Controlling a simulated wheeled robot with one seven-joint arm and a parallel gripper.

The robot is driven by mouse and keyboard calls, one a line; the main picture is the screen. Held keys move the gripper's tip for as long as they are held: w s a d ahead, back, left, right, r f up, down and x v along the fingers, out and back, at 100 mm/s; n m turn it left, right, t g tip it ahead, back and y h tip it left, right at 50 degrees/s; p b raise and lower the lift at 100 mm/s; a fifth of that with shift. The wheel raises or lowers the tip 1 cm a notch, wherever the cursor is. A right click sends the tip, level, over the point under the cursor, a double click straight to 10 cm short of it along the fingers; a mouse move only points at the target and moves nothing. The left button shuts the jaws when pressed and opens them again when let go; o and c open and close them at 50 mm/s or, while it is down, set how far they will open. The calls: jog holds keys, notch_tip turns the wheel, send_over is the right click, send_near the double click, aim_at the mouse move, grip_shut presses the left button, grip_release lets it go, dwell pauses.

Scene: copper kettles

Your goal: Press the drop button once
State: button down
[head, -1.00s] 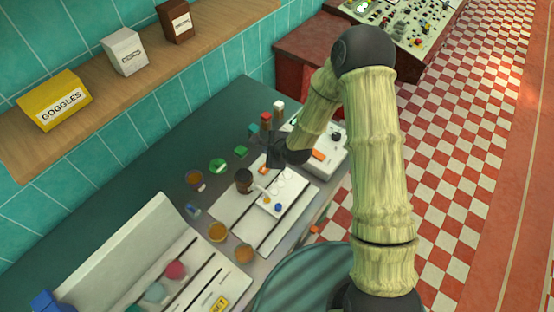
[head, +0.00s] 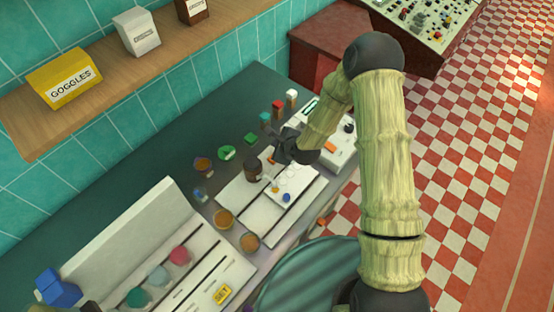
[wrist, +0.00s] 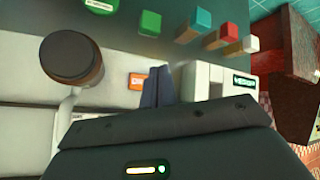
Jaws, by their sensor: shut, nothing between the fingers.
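A small orange button (wrist: 137,81) with white lettering, only partly readable, sits on the pale panel (wrist: 100,97) in the wrist view. It also shows as a small orange patch in the head view (head: 268,158). My gripper (wrist: 157,82) is shut and empty, with its dark fingers just right of the orange button in the wrist view. In the head view my gripper (head: 277,154) is over the panel's far edge, close to the button. I cannot tell whether the fingertips touch anything.
A white device (head: 335,147) with a green display (wrist: 243,83) is to the right. Red (head: 278,108), white (head: 292,97) and teal (head: 265,119) blocks stand behind. A green piece (head: 227,153) lies left of them.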

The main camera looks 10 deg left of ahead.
jog(key=shift+f+b, duration=1.7)
jog(key=shift+f, duration=1.05)
jog(key=shift+w+f+b, duration=0.15)
jog(key=shift+f+b, duration=0.25)
jog(key=shift+f+b, duration=0.4)
jog(key=shift+f, duration=0.1)
dwell(0.4)
jog(key=shift+r, duration=0.15)
jog(key=shift+r+p, duration=0.55)
jog(key=shift+r, duration=0.25)
jog(key=shift+r+p, duration=1.7)
jog(key=shift+r, duration=0.85)
